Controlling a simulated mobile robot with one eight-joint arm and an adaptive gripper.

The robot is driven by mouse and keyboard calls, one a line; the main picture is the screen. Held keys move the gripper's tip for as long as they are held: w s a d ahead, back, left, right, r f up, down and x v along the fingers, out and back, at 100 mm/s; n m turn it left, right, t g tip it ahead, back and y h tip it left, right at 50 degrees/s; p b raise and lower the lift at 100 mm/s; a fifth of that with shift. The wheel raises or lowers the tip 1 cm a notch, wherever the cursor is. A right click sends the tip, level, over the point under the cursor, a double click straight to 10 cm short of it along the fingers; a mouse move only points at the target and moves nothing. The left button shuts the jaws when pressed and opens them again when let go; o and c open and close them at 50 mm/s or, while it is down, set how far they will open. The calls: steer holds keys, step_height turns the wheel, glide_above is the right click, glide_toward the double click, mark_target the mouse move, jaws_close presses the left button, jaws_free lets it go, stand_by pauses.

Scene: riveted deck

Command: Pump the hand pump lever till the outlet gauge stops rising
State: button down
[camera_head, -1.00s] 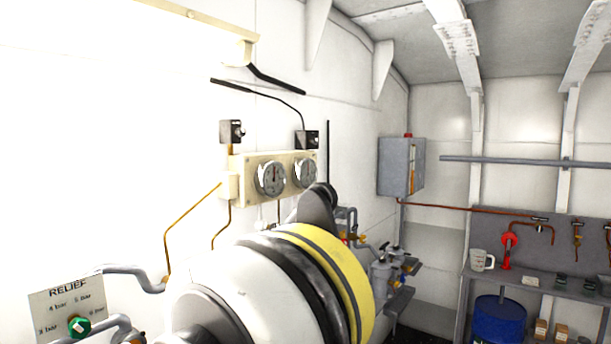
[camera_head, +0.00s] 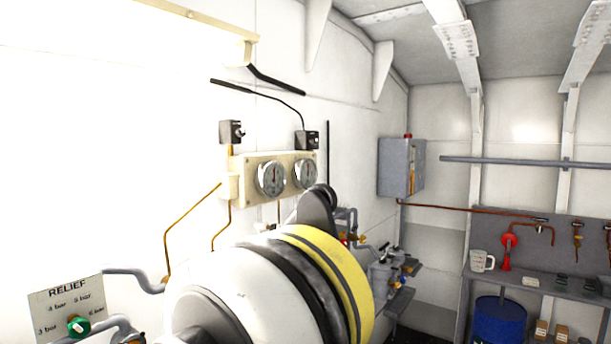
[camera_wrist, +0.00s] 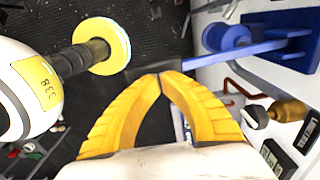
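In the wrist view a blue lever bar (camera_wrist: 235,53) runs from a blue bracket-like body (camera_wrist: 290,38) at the upper right to a dark end grip (camera_wrist: 142,70). My gripper (camera_wrist: 161,76) has its yellow fingers brought together at that grip and looks shut on it; the exact contact is partly hidden by the fingertips. In the head view two round gauges, a left one (camera_head: 271,178) and a right one (camera_head: 305,173), sit on a cream panel. Their needles are too small to read, and I cannot tell which is the outlet gauge. The lever is not visible there.
A relief plate (camera_head: 66,304) with a green knob (camera_head: 78,325) is at the lower left. Grey fittings (camera_head: 385,268) stand right of my arm. A grey wall box (camera_head: 400,166) and a bench (camera_head: 540,280) with a white jug (camera_head: 481,261) and a blue drum (camera_head: 498,320) are further right.

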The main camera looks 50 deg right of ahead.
steer(key=shift+f+b, duration=5.65)
steer(key=shift+f, duration=1.2)
step_height(320, 180, up, 14)
steer(key=p, duration=1)
step_height(320, 180, down, 14)
steer(key=b, duration=1.1)
step_height(320, 180, up, 14)
steer(key=p, duration=1)
